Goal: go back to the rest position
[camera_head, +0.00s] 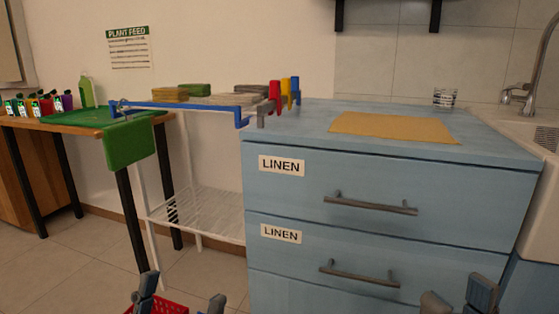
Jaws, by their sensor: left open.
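My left gripper (182,293) is at the bottom edge of the head view, left of the drawer cabinet. Its two fingers are apart, with no object seen held between them. My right gripper (459,297) is at the bottom edge on the right, in front of the blue cabinet (390,240). Its fingers are also apart and I see nothing between them. Both grippers are cut off by the lower edge, and the rest of the arms is out of view.
A red basket (165,308) shows behind the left gripper's fingers. The cabinet has LINEN labels and two bar handles. A wooden table (60,124) with bottles and green cloth stands at left.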

